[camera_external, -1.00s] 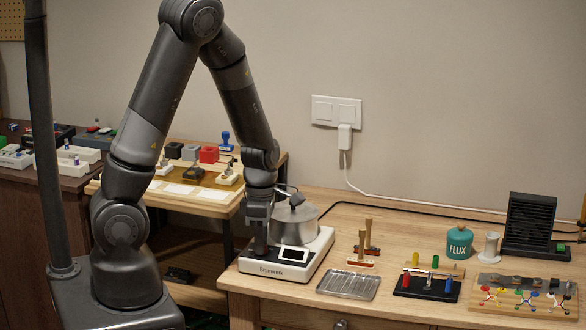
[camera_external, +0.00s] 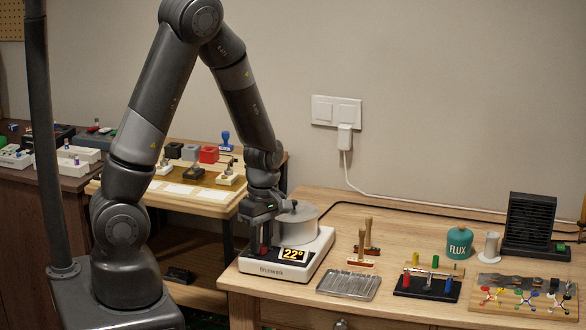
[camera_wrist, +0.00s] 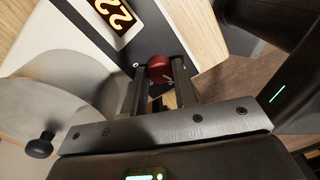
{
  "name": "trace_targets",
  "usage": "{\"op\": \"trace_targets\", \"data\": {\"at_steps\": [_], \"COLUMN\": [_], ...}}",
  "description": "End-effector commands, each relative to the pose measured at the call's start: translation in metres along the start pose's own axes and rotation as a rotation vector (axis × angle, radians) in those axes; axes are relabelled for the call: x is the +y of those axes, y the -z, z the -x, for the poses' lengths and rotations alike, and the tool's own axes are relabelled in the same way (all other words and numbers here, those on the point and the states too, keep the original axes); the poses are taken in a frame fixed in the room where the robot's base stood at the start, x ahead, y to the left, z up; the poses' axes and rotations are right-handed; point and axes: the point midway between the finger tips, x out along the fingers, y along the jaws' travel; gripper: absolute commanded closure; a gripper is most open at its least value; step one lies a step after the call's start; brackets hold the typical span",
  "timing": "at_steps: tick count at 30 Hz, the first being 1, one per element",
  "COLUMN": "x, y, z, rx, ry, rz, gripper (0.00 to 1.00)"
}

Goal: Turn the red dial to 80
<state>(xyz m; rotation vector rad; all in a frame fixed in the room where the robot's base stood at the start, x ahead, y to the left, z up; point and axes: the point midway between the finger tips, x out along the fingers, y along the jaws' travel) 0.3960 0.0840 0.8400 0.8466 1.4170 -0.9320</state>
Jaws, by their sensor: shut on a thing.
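The red dial (camera_wrist: 160,68) is on the front of the white hot plate marked "Brainwork" (camera_external: 285,271), beside its display. My gripper (camera_wrist: 160,76) is shut on the red dial, with one finger on each side of it in the wrist view. In the external view my gripper (camera_external: 262,242) points down at the left front of the hot plate and hides most of the dial. The display (camera_external: 292,255) is lit and reads 22° in yellow; it is partly seen in the wrist view (camera_wrist: 114,14).
A grey metal pot (camera_external: 298,226) stands on the hot plate close to my gripper; its lid has a dark knob (camera_wrist: 40,145).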

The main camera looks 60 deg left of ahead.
Motion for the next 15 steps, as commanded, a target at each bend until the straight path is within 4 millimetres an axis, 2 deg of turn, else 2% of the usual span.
{"op": "trace_targets", "data": {"at_steps": [15], "x": [0.0000], "y": [-0.0009], "z": [0.0003], "rx": [0.030], "ry": [-0.001], "rz": [-0.490], "gripper": [0.96]}}
